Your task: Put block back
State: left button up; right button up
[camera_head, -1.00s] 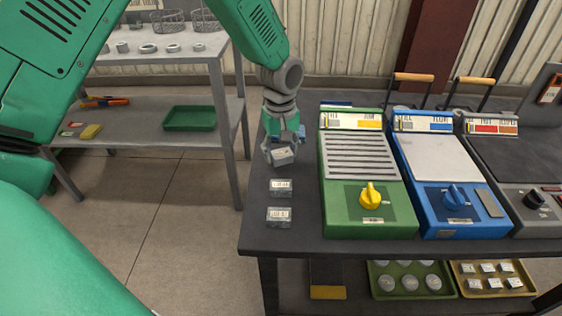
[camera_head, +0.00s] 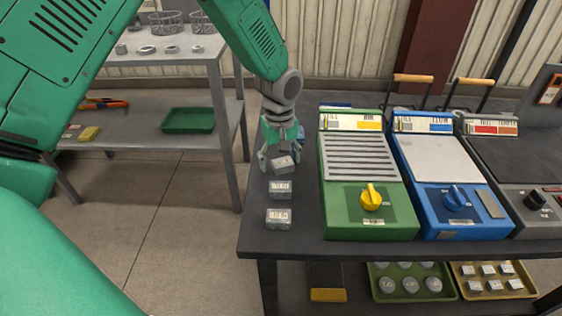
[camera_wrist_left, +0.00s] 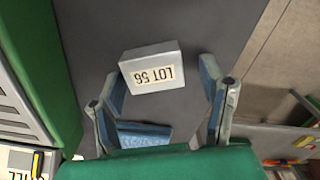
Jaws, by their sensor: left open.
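A grey block (camera_head: 282,166) with a white label is at my left gripper on the dark table, turned slightly relative to the other blocks. In the left wrist view this block (camera_wrist_left: 151,67) reads LOT 56 upside down. My left gripper (camera_head: 279,160) points down over it with its fingers open. The wrist view shows the fingers (camera_wrist_left: 160,105) spread apart, with the block just beyond and between their tips. Whether it rests flat is hard to tell. Two similar blocks, a middle one (camera_head: 280,189) and a front one (camera_head: 278,218), stand in line nearer the table's front. My right gripper is not in view.
A grey shelf (camera_head: 150,130) with a green tray (camera_head: 188,119) is at the left. Trays of pieces (camera_head: 410,281) sit below the table.

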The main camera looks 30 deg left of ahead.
aim_at(280, 159)
pick_arm(q)
notch_tip(280, 159, up, 12)
jog(key=p, duration=0.3)
dwell(0.4)
